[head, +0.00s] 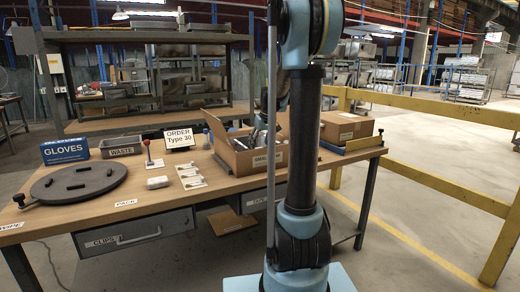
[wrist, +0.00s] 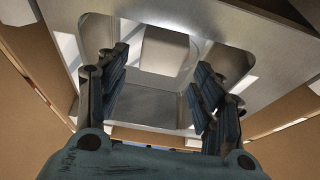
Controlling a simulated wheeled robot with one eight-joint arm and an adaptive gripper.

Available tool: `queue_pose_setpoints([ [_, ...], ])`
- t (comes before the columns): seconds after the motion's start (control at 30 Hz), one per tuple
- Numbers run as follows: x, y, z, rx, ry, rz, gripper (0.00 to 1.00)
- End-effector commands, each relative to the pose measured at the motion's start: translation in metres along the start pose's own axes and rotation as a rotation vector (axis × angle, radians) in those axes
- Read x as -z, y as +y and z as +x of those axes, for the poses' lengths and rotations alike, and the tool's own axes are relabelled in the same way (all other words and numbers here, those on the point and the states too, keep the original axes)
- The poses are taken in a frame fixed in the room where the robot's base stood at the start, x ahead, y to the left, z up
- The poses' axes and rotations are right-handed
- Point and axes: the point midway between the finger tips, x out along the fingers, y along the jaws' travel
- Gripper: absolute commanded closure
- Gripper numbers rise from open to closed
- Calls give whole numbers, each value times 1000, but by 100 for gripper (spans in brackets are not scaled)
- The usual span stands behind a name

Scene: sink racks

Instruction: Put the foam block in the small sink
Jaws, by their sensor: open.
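My gripper (wrist: 165,92) is open in the wrist view, its dark fingers spread on either side of a metal sink (wrist: 236,45) with a rounded rectangular opening. A pale grey squarish face (wrist: 166,48) shows between the fingers inside the basin; I cannot tell whether it is the foam block or the basin wall. Nothing is visibly gripped. In the head view, a cardboard box (head: 232,158) with a label holds grey metal parts, partly hidden by my arm. A small white block (head: 157,182) lies on the table left of the box; I cannot tell whether it is foam.
Cardboard walls (wrist: 32,65) surround the sink in the wrist view. The wooden table (head: 130,208) also holds a round dark turntable (head: 78,182), a blue gloves box (head: 65,150), a grey waste bin (head: 121,148) and an order sign (head: 179,136). A yellow rail (head: 440,184) stands right.

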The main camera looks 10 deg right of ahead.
Motion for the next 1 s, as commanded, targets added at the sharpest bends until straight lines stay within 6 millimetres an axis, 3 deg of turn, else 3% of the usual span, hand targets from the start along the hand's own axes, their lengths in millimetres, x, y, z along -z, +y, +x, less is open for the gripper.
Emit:
queue_pose_setpoints([
  [0.3,-1,0,-60,0,0,0,39],
  [0.5,0,0,-90,0,0,1,39],
  [0.87,-1,-1,-108,0,-1,1,39],
  [1.0,-19,-10,-110,-1,-10,11,39],
])
